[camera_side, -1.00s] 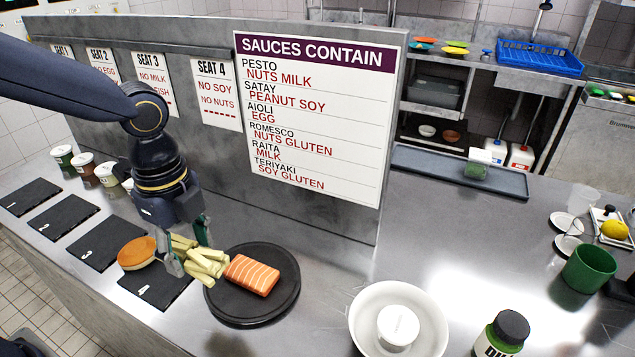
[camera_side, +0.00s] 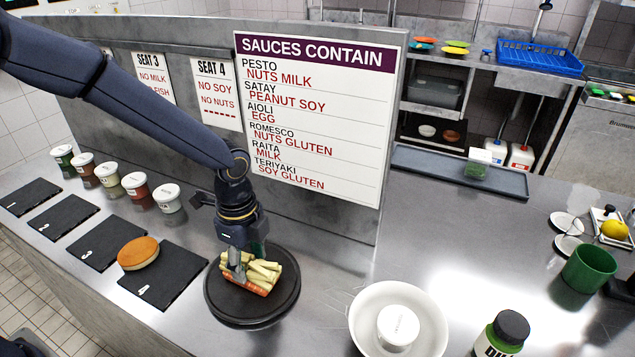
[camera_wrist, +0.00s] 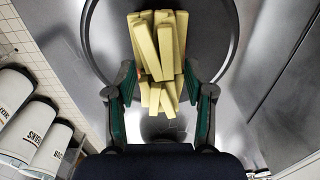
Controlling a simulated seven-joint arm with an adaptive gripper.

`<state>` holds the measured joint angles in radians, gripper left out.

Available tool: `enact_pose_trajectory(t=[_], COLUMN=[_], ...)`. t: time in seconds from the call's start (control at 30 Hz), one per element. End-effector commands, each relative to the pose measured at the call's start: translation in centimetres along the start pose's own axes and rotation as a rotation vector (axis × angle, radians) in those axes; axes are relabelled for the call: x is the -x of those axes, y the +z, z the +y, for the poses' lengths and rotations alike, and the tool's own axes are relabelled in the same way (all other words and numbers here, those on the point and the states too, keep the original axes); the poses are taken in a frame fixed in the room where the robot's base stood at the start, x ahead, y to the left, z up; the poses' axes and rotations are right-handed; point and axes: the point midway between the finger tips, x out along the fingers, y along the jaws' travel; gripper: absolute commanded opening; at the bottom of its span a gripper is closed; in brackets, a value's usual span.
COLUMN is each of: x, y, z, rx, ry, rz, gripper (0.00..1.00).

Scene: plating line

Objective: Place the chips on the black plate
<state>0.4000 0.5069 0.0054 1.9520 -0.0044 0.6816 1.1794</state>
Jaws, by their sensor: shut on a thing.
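The chips (camera_side: 264,269) are a bundle of pale yellow sticks. My gripper (camera_side: 243,268) is shut on them above the black plate (camera_side: 248,312). In the wrist view the chips (camera_wrist: 158,42) stick out past the two fingers of my gripper (camera_wrist: 160,82), with the plate (camera_wrist: 103,40) behind them. A piece of salmon (camera_side: 255,288) lies on the plate, mostly hidden under the chips. Whether the chips touch the salmon or the plate I cannot tell.
Several sauce tubs (camera_side: 166,197) stand along the partition. A white bowl (camera_side: 432,330) holding a white tub is to the right. Bare counter lies between the plate and the bowl.

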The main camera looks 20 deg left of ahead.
Motion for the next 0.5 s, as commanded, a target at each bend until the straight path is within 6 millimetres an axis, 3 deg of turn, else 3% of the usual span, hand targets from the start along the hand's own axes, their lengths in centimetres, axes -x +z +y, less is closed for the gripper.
enact_pose_trajectory(t=[0.2,0.23,0.5], x=[-0.27,-0.30,-0.26], y=[0.04,0.04,0.03], z=[0.02,0.02,0.02], rx=[0.000,0.000,0.000], ry=[0.001,0.001,0.000], rz=[-0.001,-0.001,0.000], gripper=[0.19,0.54,0.78])
